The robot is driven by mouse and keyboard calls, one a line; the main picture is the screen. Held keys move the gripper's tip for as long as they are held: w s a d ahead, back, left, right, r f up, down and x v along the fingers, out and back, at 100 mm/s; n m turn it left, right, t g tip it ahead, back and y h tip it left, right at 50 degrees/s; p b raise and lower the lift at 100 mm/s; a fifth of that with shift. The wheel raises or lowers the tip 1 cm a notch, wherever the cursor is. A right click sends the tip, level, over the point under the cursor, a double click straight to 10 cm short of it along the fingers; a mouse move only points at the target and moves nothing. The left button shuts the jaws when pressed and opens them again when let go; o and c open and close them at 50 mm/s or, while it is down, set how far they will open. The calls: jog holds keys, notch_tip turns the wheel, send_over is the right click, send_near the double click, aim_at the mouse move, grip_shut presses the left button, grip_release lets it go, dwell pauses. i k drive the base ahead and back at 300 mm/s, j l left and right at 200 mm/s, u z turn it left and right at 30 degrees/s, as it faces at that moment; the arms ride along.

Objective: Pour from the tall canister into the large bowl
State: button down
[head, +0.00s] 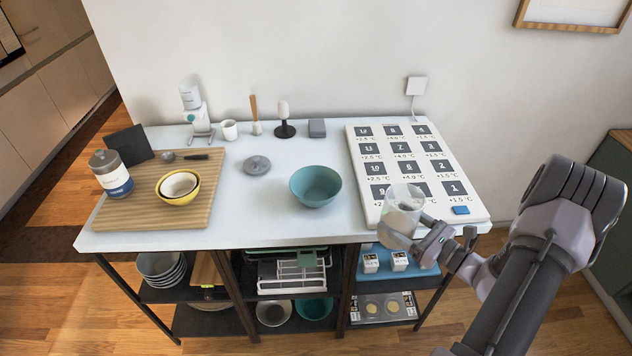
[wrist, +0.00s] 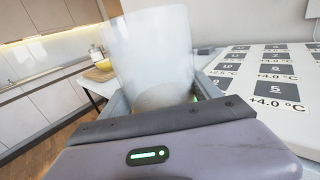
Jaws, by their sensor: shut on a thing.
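My gripper (head: 424,238) is shut on a tall clear canister (head: 403,214) with pale contents low inside. It holds the canister in the air in front of the right part of the table, slightly tilted. In the wrist view the canister (wrist: 154,58) stands between the jaws, and the pale contents show near its bottom. A large teal bowl (head: 315,186) sits on the table to the left of the canister, apart from it. The bowl looks empty.
The white table (head: 255,219) bears a numbered board (head: 379,144) at right and a wooden board (head: 140,211) at left, with a jar (head: 110,174) and a yellow bowl (head: 178,187). A grey lid (head: 257,165) lies left of the teal bowl. Table between bowl and numbered board is clear.

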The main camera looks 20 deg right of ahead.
aim_at(315, 186)
jog(key=i, duration=1)
